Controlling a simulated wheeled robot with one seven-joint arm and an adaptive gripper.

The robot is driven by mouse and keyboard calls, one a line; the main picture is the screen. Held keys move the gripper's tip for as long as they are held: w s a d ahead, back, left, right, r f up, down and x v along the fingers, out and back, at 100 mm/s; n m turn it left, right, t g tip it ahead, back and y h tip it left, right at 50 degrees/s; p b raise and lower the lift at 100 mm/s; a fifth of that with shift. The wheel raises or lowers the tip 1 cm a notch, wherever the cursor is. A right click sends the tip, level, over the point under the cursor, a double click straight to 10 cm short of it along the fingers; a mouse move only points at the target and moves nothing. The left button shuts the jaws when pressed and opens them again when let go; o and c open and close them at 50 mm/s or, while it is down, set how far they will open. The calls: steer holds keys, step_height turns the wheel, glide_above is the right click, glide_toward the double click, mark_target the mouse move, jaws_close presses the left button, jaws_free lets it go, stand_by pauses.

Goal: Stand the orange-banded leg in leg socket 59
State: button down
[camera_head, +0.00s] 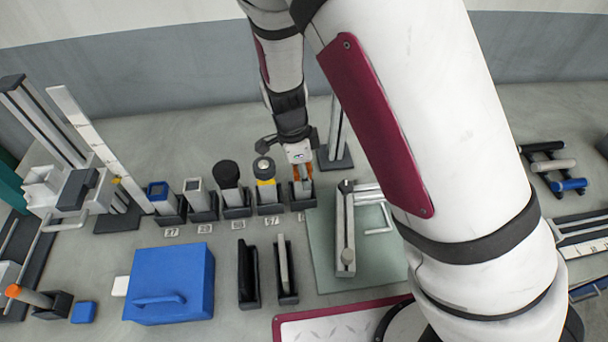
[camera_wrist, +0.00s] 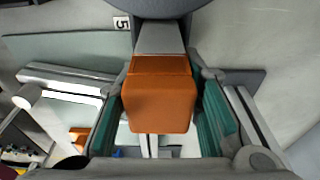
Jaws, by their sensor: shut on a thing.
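My gripper (camera_head: 301,170) is shut on the orange-banded leg (camera_head: 307,188), at the right end of a row of black sockets. In the wrist view, the leg's orange band (camera_wrist: 160,95) sits between the two teal finger pads, with a grey part above it. The rightmost socket (camera_head: 303,204) is directly below the leg in the head view. I cannot tell whether the leg stands in it or is just above it. Number tags lie in front of the sockets, too small to read surely; a tag (camera_wrist: 121,22) in the wrist view is partly cut.
The other sockets hold a blue-topped leg (camera_head: 158,194), a grey square leg (camera_head: 196,194), a black-capped piece (camera_head: 228,178) and a yellow-banded piece (camera_head: 266,188). A blue box (camera_head: 172,278) and a green mat (camera_head: 323,256) lie in front. A dark-based upright post (camera_head: 336,140) stands close behind.

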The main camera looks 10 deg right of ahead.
steer(key=shift+f, duration=0.65)
steer(key=shift+f, duration=0.1)
steer(key=c, duration=1.1)
jaws_free()
